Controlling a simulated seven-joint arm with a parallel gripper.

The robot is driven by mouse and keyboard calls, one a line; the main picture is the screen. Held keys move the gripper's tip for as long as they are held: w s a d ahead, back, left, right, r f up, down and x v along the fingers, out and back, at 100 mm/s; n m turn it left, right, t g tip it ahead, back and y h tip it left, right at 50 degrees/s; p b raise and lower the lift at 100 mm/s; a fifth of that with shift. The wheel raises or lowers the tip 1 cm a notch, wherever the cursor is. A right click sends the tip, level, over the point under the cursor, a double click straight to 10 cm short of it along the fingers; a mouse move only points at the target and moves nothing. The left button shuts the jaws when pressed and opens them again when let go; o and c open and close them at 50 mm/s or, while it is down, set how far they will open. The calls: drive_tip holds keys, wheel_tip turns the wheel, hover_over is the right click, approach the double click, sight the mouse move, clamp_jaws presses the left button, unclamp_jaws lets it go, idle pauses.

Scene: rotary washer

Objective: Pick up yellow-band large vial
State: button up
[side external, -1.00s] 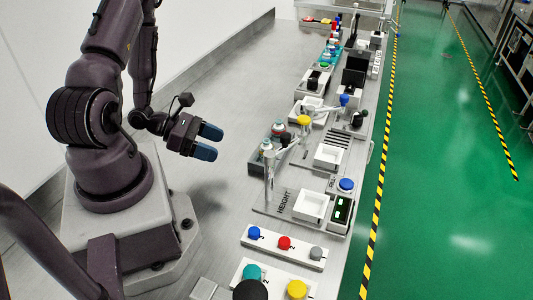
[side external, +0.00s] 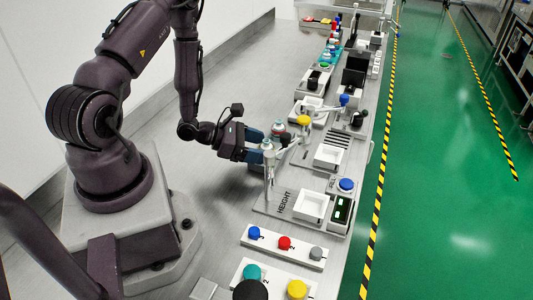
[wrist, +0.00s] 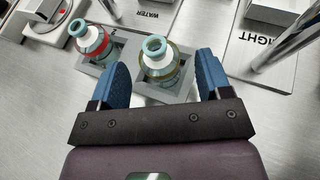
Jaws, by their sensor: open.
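The yellow-band large vial (wrist: 160,63) stands upright in a grey holder (wrist: 121,36); it has a teal neck ring and an olive-yellow band. My gripper (wrist: 163,75) is open, with one blue finger on each side of this vial in the wrist view. I cannot tell whether the fingers touch it. A similar vial with a red band (wrist: 90,41) stands to its left, outside the fingers. In the side view my gripper (side external: 260,148) is low at the holder, and the yellow-band vial is mostly hidden there behind the fingers and a post.
A metal post on the HEIGHT station (side external: 284,205) stands close to my gripper, and shows at right in the wrist view. A plate marked WATER (wrist: 155,14) lies beyond the vials. A button panel (side external: 284,247) is nearer the camera. Bare table lies left of the stations.

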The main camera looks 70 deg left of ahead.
drive_tip(key=shift+x, duration=1.05)
drive_tip(key=shift+c, duration=0.2)
drive_tip(key=c, duration=1)
drive_tip(key=shift+o, duration=0.2)
